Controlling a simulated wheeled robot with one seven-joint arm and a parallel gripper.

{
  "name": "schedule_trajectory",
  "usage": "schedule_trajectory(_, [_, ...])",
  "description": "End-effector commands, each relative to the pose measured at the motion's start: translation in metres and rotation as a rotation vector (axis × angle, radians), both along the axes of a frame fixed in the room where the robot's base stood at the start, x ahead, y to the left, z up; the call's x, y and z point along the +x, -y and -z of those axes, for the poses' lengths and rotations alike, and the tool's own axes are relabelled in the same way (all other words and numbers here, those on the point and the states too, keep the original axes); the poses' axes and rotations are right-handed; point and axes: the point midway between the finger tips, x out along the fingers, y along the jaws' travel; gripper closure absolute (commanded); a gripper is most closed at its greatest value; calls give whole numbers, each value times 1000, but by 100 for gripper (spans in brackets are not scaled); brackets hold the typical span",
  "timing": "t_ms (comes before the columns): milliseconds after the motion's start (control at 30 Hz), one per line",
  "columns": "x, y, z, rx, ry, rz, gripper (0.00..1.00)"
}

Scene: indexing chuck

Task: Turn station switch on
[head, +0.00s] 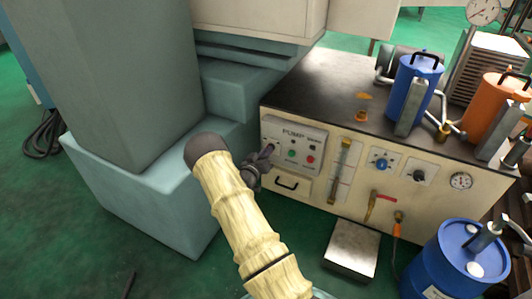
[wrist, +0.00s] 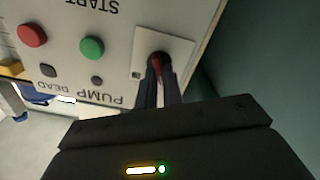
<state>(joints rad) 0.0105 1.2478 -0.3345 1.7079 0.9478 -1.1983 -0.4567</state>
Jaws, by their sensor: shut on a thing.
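The pump panel (head: 312,138) is a pale box face on the left front of the bench, with a green button (head: 292,153) and a red button (head: 310,159). The station switch (wrist: 156,62) shows in the wrist view as a small red-tipped lever on a white plate (wrist: 178,47). My gripper (head: 268,152) is at the panel's left end, and in the head view it hides the switch. In the wrist view my gripper's dark fingers (wrist: 158,75) are closed around the lever. The lever's exact position is mostly hidden between them.
The green button (wrist: 92,47) and red button (wrist: 32,34) lie beside the switch in the wrist view. Below the panel is a drawer handle (head: 286,184). A red lever valve (head: 381,197) and blue drum (head: 455,262) stand to the right. A large grey-blue machine (head: 130,160) stands left.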

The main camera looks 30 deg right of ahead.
Motion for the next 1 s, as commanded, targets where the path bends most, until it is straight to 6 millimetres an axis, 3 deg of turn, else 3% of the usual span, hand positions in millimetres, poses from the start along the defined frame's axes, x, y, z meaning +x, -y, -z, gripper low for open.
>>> schedule_trajectory(367, [0, -1, 0, 114, 186, -2, 100])
schedule_trajectory(1000, [-2, -1, 1, 412, 689, -3, 100])
